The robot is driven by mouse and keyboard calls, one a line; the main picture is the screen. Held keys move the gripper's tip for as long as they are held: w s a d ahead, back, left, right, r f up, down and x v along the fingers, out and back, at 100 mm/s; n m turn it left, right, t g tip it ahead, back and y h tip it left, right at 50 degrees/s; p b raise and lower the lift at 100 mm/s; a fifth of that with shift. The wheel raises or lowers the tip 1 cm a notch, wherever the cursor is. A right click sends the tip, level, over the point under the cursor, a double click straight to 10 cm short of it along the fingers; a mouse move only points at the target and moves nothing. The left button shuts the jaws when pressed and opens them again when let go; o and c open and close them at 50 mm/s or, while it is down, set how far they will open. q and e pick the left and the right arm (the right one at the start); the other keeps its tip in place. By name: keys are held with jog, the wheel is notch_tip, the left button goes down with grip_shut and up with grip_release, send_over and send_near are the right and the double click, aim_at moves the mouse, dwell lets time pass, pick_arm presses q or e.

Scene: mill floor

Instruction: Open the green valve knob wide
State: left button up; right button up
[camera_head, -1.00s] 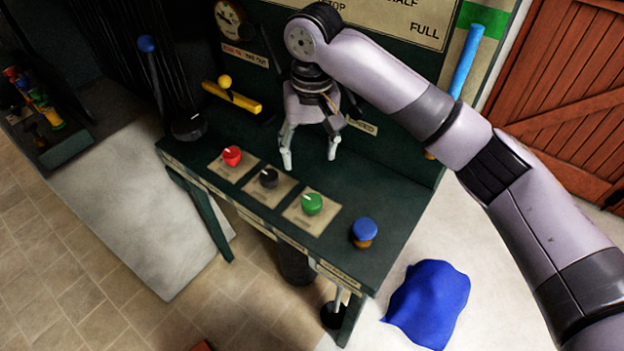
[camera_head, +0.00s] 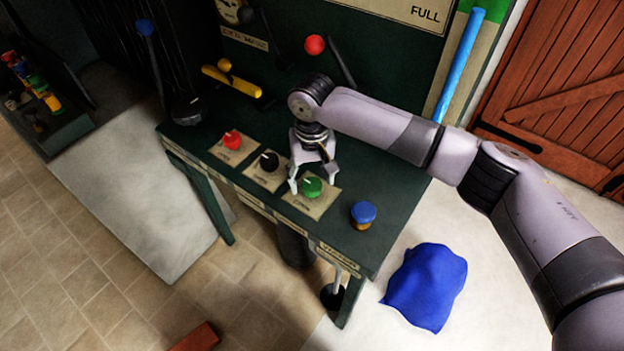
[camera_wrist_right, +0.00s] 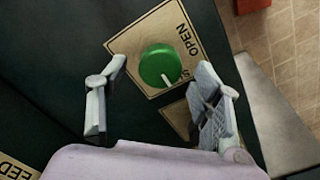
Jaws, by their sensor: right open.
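The green valve knob (camera_head: 312,187) sits on a tan label plate (camera_head: 326,203) on the dark green bench. In the right wrist view the knob (camera_wrist_right: 160,66) has a white pointer line aimed toward the lower right, near lettering partly hidden by the knob; "OPEN" is printed along the plate's right side. My right gripper (camera_head: 313,184) is open above and around the knob in the head view. In the wrist view its fingers (camera_wrist_right: 162,95) are spread wide, with the knob ahead between them; contact does not show. My left gripper is not in view.
A black knob (camera_head: 270,161) and a red knob (camera_head: 232,139) stand to the left on the bench. A blue-topped button (camera_head: 363,212) stands to the right. A yellow lever (camera_head: 231,82) and a red ball lever (camera_head: 315,44) are behind. A blue cloth (camera_head: 427,287) lies on the floor.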

jog(key=shift+f, duration=0.7)
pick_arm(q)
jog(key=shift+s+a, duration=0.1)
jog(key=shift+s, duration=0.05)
pick_arm(e)
jog(key=shift+f, duration=0.15)
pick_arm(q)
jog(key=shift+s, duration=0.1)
pick_arm(e)
jog(key=shift+c, duration=0.3)
jog(key=c, duration=1.1)
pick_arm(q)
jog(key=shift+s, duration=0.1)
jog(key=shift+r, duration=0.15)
